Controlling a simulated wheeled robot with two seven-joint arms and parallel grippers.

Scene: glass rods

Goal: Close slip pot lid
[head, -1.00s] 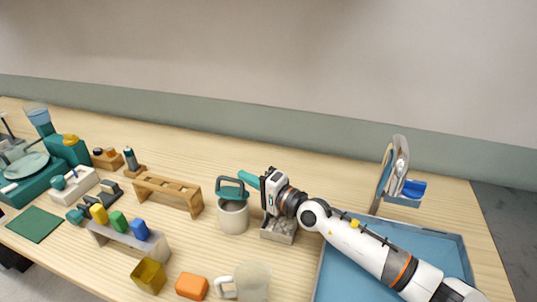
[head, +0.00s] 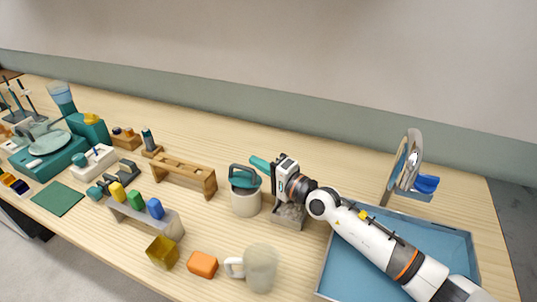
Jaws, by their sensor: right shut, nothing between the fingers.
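The slip pot (head: 246,203) is a pale cylinder standing on the table near the middle of the head view. Its teal lid (head: 245,181), with a loop-shaped handle, is at the pot's mouth. I cannot tell whether the lid sits flush or is tilted. My right gripper (head: 275,173) is just right of the pot, above a grey tray. It is shut and holds nothing. A teal bar (head: 261,165) shows just left of the gripper, behind the lid, and I cannot tell what it belongs to. My left gripper is out of view.
A grey tray of stones (head: 289,223) is right of the pot. A wooden rack (head: 183,171) stands to the left. A pale mug (head: 261,268) and an orange block (head: 202,264) are in front. A blue tray (head: 345,280) lies under my right arm.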

